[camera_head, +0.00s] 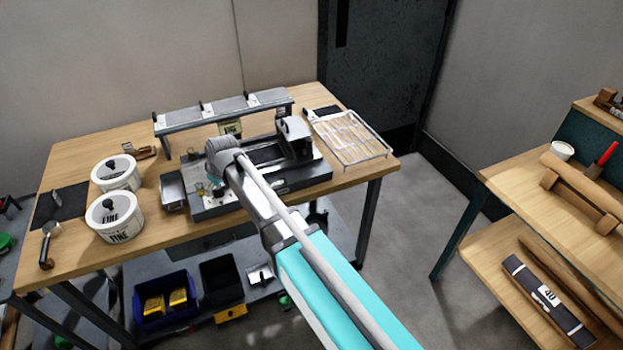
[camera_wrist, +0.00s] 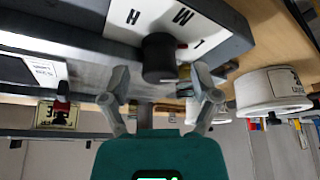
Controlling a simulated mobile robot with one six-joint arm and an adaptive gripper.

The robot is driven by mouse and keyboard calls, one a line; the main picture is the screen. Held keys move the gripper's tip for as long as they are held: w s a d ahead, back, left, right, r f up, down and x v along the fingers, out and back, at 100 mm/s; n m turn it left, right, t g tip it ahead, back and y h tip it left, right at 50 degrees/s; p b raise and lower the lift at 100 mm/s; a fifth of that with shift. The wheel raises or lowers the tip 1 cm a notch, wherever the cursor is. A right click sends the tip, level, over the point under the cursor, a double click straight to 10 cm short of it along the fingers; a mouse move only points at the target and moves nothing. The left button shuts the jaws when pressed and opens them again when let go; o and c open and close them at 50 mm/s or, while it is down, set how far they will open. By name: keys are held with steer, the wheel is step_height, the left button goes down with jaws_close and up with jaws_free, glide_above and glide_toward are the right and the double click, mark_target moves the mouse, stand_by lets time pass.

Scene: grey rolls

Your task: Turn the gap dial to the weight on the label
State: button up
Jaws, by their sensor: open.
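The gap dial (camera_wrist: 160,57) is a black knob on a white plate (camera_wrist: 120,24) marked H, M and L, seen upside down in the wrist view. A red mark beside the knob is on the side toward the L. My gripper (camera_wrist: 161,74) is open, with one finger on each side of the knob; I cannot tell whether they touch it. In the head view the machine (camera_head: 310,174) stands on the bench, and my arm hides the dial and fingertips. A small pale-green label (camera_head: 230,128) is at the back; it also shows in the wrist view (camera_wrist: 57,116), its text unclear.
Two white tubs (camera_head: 122,220) stand on the left of the bench. A long grey rack (camera_head: 222,108) is behind the machine, and a wire rack (camera_head: 350,138) lies to its right. Shelves (camera_head: 520,190) stand at right. A white tub (camera_wrist: 268,92) is beside my gripper in the wrist view.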

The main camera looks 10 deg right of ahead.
steer(key=shift+w+n+g+y, duration=0.1)
steer(key=shift+n+g+y, duration=0.2)
steer(key=shift+n, duration=0.8)
steer(key=p+v, duration=1.3)
steer(key=v, duration=0.1)
steer(key=s+d+f+m+h+b, duration=0.1)
steer(key=s+d+m, duration=0.2)
steer(key=d, duration=0.8)
steer(key=s+d+f+m+g+h+b, duration=0.1)
steer(key=s+d+m, duration=0.3)
steer(key=d, duration=0.8)
steer(key=shift+f+m+h, duration=0.4)
steer(key=shift+f, duration=0.35)
steer(key=s+d+m+g+h, duration=0.1)
steer(key=s+d+m, duration=0.3)
steer(key=s+d, duration=0.3)
steer(key=d, duration=0.3)
steer(key=shift+m, duration=0.3)
steer(key=shift+s, duration=0.15)
